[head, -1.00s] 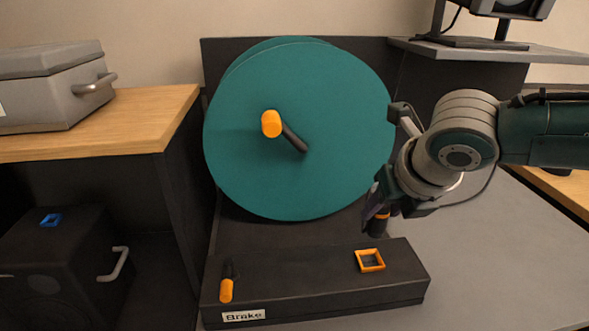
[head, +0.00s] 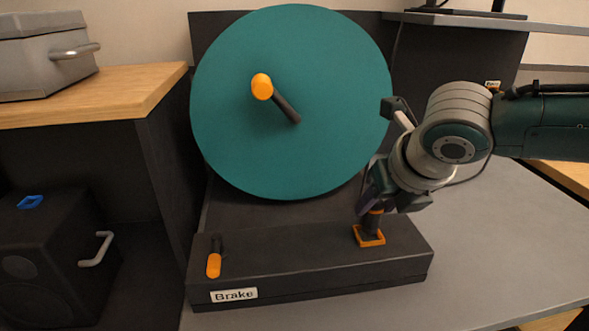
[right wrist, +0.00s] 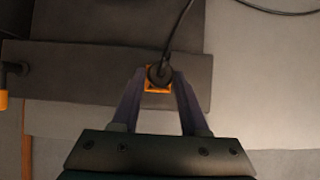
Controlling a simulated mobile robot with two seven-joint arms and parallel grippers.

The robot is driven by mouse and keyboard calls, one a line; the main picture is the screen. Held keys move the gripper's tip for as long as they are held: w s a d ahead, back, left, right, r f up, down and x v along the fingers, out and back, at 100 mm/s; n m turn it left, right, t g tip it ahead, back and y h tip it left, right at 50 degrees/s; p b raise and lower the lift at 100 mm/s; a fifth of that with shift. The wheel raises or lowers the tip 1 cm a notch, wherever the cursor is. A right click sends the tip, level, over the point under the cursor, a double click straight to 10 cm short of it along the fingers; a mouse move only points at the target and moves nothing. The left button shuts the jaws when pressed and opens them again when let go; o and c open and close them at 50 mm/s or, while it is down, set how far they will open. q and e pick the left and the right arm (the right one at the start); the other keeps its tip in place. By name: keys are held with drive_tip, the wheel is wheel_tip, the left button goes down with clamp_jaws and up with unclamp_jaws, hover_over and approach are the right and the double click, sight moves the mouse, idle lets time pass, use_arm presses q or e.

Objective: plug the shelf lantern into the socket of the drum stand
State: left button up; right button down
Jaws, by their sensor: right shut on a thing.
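My right gripper (head: 374,203) is shut on a dark plug (head: 372,224) with an orange band, held roughly upright. The plug's lower end is inside the outline of the square orange-framed socket (head: 368,238) on the drum stand's dark base (head: 300,255). How deep it sits cannot be told. In the right wrist view, the fingers (right wrist: 160,75) close around the plug over the orange frame (right wrist: 157,87), and a black cable (right wrist: 182,22) runs up from it. The lantern's dark foot (head: 465,18) stands on the shelf, its upper part out of frame. My left gripper is not in view.
The large teal drum (head: 300,150) with its orange-tipped crank (head: 262,87) stands behind the base. An orange brake lever (head: 214,265) is at the base's left. A black box (head: 50,255) with a blue square frame (head: 30,202) is at lower left. The grey tabletop at right is clear.

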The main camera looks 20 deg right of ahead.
drive_tip(key=shift+p, duration=0.35)
idle(0.3)
drive_tip(key=shift+f, duration=0.35)
idle(0.5)
drive_tip(key=shift+f+b, duration=0.3)
drive_tip(key=shift+f, duration=0.25)
idle(0.6)
idle(0.4)
drive_tip(key=shift+c, duration=1.7)
unclamp_jaws()
